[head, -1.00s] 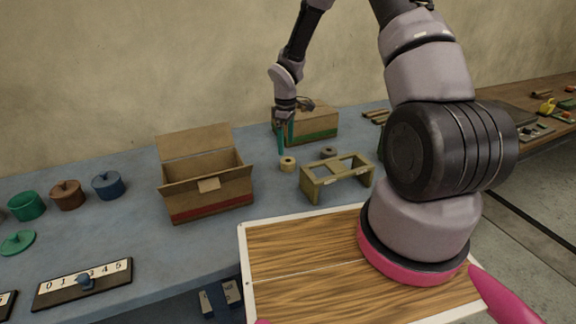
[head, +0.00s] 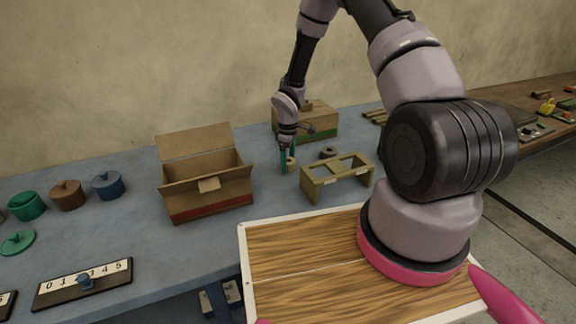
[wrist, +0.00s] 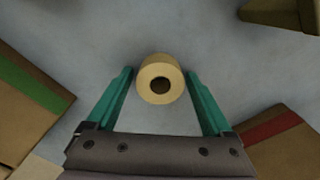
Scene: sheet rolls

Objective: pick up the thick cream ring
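The thick cream ring (wrist: 160,68) stands on the blue table with its hole facing up in the wrist view. In the head view the ring (head: 291,162) is partly hidden behind a finger. My gripper (wrist: 159,84) is open, with one teal finger on each side of the ring and a visible gap on both sides. In the head view my gripper (head: 287,170) is low, with its fingertips down around the ring near the table.
A dark ring (head: 327,152) lies close by on the right, beside a tan stand with openings (head: 325,183). An open cardboard box (head: 208,198) stands to the left. A closed box with a green band (head: 318,124) is behind.

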